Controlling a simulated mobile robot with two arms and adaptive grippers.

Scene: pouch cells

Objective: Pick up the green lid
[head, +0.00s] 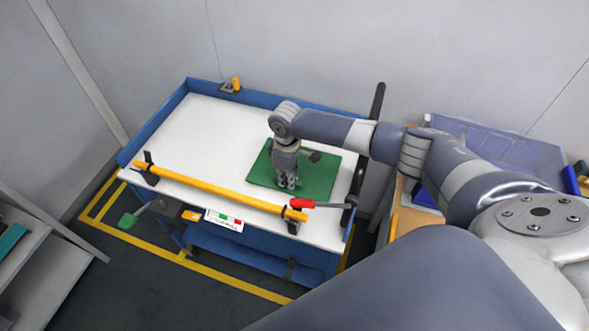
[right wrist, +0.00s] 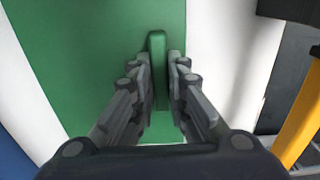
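The green lid (head: 318,178) is a flat green panel lying on the white tabletop, toward its right side. In the right wrist view the lid (right wrist: 110,40) has a raised green bar-shaped handle (right wrist: 157,62). My right gripper (head: 288,185) points down over the lid and hides part of it. Its two fingers (right wrist: 159,85) stand on either side of the handle, close against it, and look shut on it. I see no clear lift of the lid off the table. My left gripper is not in view.
The blue-sided table (head: 200,140) has a yellow bar (head: 215,187) along its near edge. A red-handled part (head: 310,203) lies by the lid's near edge. A dark upright bar (head: 373,115) stands at the right end. The left part of the tabletop is clear.

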